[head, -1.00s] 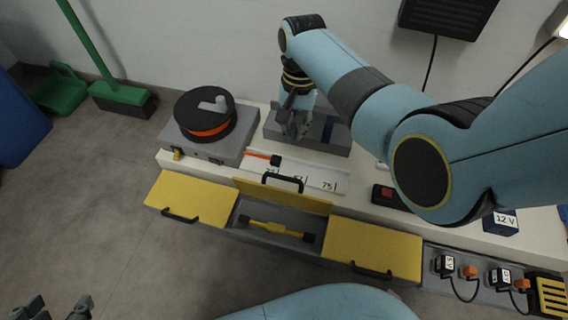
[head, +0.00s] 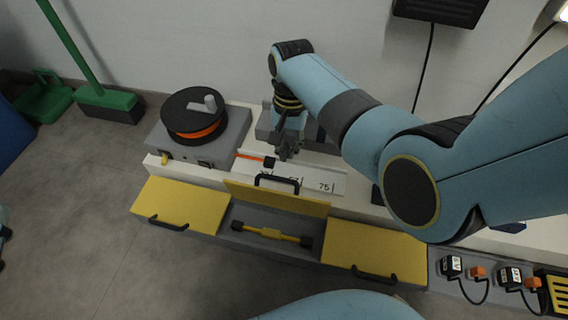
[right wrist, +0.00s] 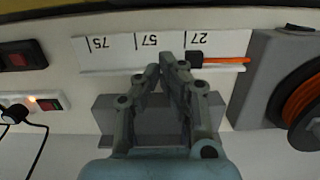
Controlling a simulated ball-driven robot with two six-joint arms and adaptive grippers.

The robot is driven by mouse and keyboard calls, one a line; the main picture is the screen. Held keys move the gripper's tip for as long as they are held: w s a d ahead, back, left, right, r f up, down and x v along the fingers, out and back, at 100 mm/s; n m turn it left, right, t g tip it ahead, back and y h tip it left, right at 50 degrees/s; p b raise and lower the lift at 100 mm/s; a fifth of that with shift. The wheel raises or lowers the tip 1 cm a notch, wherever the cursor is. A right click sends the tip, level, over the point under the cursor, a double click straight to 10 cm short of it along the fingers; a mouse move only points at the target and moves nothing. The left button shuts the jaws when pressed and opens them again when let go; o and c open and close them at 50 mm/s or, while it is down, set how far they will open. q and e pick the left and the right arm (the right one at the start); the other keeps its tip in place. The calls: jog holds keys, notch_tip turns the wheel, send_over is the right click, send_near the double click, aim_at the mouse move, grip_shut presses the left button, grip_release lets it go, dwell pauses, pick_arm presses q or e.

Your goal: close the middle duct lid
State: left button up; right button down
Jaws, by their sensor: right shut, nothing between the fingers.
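The middle duct lid (head: 278,198) is a yellow panel with a black handle (head: 277,182). It stands raised at the back edge of its open compartment (head: 250,218), in which a yellow bar with black ends (head: 272,234) lies. The yellow lids to its left (head: 181,206) and right (head: 374,252) lie flat over the duct. My right gripper (head: 286,155) is shut and empty, behind and above the raised lid, over the white bench top. Its closed fingers also show in the right wrist view (right wrist: 165,70). A cut-off sliver at the left edge may be my left gripper (head: 3,236).
A grey box with an orange-and-black reel (head: 195,115) stands on the bench at left. A white marked scale strip (head: 325,187) lies behind the lid. Cabled plugs (head: 451,266) sit at the duct's right end. The floor before the duct is clear at left.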

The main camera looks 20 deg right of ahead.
aim_at(278, 193)
notch_tip(278, 193, down, 3)
jog(key=shift+s+a+r+b, duration=0.1)
jog(key=shift+s+r+b, duration=0.05)
jog(key=shift+b, duration=0.7)
pick_arm(q)
notch_tip(278, 193, up, 17)
jog(key=d+m+t+h, duration=0.2)
jog(key=m+t+h, duration=0.1)
jog(key=t+h, duration=0.2)
jog(key=shift+w+m+t+b, duration=0.3)
jog(key=shift+w+t+b, duration=0.15)
jog(key=shift+t, duration=0.85)
pick_arm(e)
jog(key=shift+s+a+r, duration=0.5)
jog(key=shift+s, duration=0.25)
jog(key=shift+s+a+r, duration=0.5)
jog(key=shift+s, duration=0.2)
